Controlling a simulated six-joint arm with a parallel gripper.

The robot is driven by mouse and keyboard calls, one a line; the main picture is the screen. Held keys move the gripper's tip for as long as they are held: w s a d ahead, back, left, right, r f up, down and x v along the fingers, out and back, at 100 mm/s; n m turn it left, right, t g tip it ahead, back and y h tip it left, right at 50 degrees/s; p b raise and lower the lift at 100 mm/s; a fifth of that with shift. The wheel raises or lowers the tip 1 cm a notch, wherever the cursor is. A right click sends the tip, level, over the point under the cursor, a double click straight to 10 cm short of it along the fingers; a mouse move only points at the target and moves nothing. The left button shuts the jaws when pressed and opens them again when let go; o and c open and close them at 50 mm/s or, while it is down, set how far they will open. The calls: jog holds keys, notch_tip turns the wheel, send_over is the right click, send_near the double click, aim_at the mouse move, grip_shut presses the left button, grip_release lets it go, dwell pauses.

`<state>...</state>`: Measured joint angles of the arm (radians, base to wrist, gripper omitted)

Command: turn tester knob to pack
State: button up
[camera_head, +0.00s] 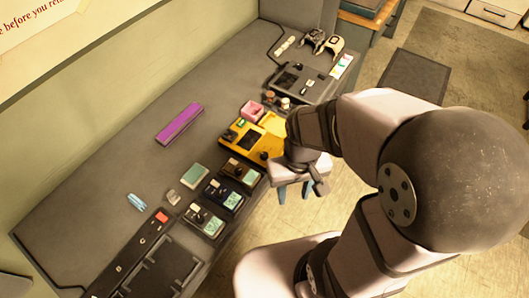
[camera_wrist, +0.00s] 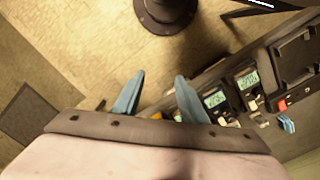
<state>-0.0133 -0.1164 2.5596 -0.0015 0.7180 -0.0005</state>
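A yellow device (camera_head: 246,150), likely the tester, sits near the bench's front edge in the head view. A dark round knob (camera_head: 264,155) shows at its near right corner; which setting it points to is too small to read. My gripper (camera_head: 293,192) is to the right of the yellow device, past the bench edge and over the floor, with blue fingers apart. In the wrist view my gripper (camera_wrist: 160,75) is open, with nothing between its fingertips. The arm hides part of the device's right side.
Several handheld meters with screens (camera_head: 223,194) stand along the front edge, left of the yellow device. A purple bar (camera_head: 179,124) lies farther back. The bench's middle is mostly clear.

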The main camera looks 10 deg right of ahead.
notch_tip(320, 180, down, 4)
jog(key=g+b, duration=0.1)
jog(key=n+b, duration=0.2)
jog(key=n, duration=0.3)
send_near(264, 154)
jog(key=shift+t, duration=0.4)
jog(key=s+f, duration=0.5)
jog(key=shift+d+f, duration=0.15)
jog(key=shift+d, duration=0.05)
jog(key=w+r+n, duration=0.2)
jog(key=n, duration=0.1)
jog(key=w+r+n+t, duration=0.1)
jog(key=w+r+n, duration=0.1)
jog(key=w+n, duration=0.1)
jog(key=shift+a+r, duration=0.2)
jog(key=shift+r+n, duration=0.15)
jog(key=shift+n, duration=0.75)
jog(key=n, duration=0.1)
jog(key=s+n, duration=0.1)
jog(key=n, duration=0.1)
jog(key=shift+g, duration=0.3)
jog(key=shift+n, duration=1)
jog(key=shift+f+p, duration=0.4)
jog(key=shift+f, duration=3.3)
